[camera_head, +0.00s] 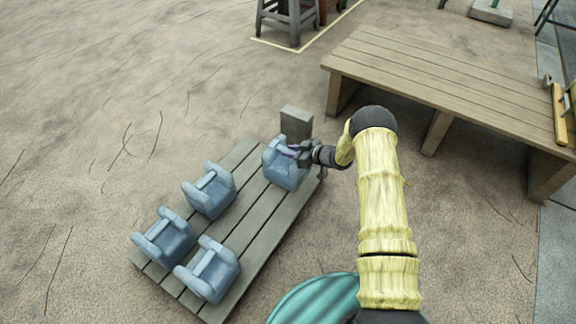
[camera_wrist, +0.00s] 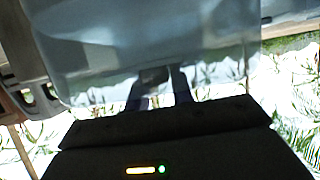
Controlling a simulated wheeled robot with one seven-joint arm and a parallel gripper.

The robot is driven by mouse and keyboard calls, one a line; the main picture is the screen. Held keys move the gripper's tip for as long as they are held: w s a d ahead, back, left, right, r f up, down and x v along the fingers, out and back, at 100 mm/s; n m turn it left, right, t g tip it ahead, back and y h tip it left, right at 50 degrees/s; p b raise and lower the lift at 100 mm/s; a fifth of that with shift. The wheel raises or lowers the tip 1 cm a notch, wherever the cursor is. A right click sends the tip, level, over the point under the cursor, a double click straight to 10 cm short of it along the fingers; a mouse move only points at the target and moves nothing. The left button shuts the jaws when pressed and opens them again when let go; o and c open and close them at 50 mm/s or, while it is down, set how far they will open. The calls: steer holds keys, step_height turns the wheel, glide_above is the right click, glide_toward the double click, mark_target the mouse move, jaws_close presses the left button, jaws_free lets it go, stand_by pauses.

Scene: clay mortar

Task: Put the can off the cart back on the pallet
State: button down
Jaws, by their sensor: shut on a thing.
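A blue-grey can (camera_head: 284,168) is at the far right end of the slatted wooden pallet (camera_head: 250,215). My gripper (camera_head: 297,152) reaches it from the right and is shut on its upper part. I cannot tell whether the can rests on the slats or hangs just above them. In the wrist view the can (camera_wrist: 150,35) fills the upper part, with my gripper's fingers (camera_wrist: 160,85) against its near side. Three like cans stand on the pallet: one in the middle (camera_head: 209,190) and two at the near end (camera_head: 164,236) (camera_head: 209,270). I cannot identify a cart.
A grey block (camera_head: 297,123) stands just behind the held can. A long plank table (camera_head: 430,75) is to the right, behind my arm. A grey stool (camera_head: 288,18) stands at the top. The sandy ground left of the pallet is clear.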

mark_target(291, 160)
steer(key=shift+w+f, duration=0.1)
steer(key=shift+f, duration=0.25)
step_height(291, 160, down, 4)
steer(key=b, duration=0.2)
steer(key=shift+b, duration=0.35)
steer(key=shift+r, duration=0.1)
steer(key=c, duration=1.2)
jaws_free()
steer(key=shift+f, duration=0.2)
steer(key=shift+r, duration=0.1)
